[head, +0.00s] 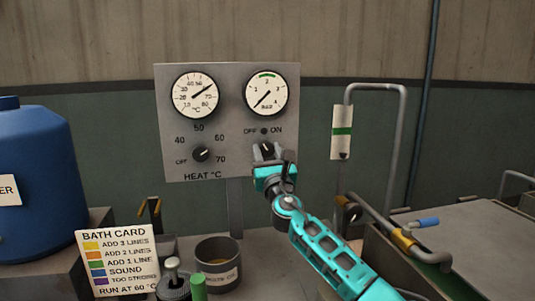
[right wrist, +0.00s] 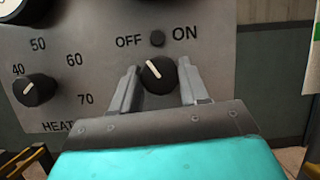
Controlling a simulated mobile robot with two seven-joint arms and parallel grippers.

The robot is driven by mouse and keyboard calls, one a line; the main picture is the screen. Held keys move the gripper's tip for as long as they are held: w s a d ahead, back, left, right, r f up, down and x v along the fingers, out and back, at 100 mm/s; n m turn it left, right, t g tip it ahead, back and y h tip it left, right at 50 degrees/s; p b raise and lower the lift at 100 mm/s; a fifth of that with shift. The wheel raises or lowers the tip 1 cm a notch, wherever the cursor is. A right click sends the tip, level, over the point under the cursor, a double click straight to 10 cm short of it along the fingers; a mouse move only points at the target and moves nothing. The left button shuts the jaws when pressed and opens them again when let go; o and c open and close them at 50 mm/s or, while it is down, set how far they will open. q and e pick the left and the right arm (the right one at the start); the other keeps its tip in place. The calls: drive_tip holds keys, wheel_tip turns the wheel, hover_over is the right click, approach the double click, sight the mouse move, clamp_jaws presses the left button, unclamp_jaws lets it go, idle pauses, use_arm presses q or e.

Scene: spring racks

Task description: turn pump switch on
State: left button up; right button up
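The pump switch (head: 266,149) is a black round knob with a white pointer line, on the lower right of the grey panel (head: 228,124). In the right wrist view the pump switch (right wrist: 157,77) has its pointer tilted up and left, toward the OFF label; ON is to the right. A small dark lamp (right wrist: 157,38) sits between the labels. My right gripper (right wrist: 160,84) is open at the panel, one finger on each side of the knob. Narrow gaps seem to show; I cannot tell whether either finger touches it. My left gripper is not in view.
A heat knob (head: 201,154) is left of the switch, with two dials above. A bath card (head: 118,262), a cup (head: 218,264) and a blue barrel (head: 38,185) stand at left. A pipe frame with a green-banded gauge (head: 342,132) and a tank are at right.

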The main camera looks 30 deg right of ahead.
drive_tip(key=c, duration=0.5)
drive_tip(key=shift+m, duration=0.6)
drive_tip(key=shift+m+g+h+b, duration=0.3)
drive_tip(key=shift+m+h+b, duration=0.05)
drive_tip(key=shift+m+h, duration=0.4)
drive_tip(key=m+h, duration=0.1)
drive_tip(key=m, duration=0.1)
drive_tip(key=m+g, duration=0.1)
drive_tip(key=m, duration=0.1)
drive_tip(key=shift+a+h+b, duration=0.15)
drive_tip(key=shift+h+b, duration=0.15)
drive_tip(key=shift+h, duration=0.05)
drive_tip(key=m+g+h, duration=0.1)
drive_tip(key=m, duration=0.2)
drive_tip(key=m+g+h, duration=0.1)
drive_tip(key=m, duration=0.2)
drive_tip(key=shift+a+r, duration=0.1)
drive_tip(key=shift+m+g, duration=0.7)
drive_tip(key=shift+m, duration=1.05)
drive_tip(key=o, duration=1)
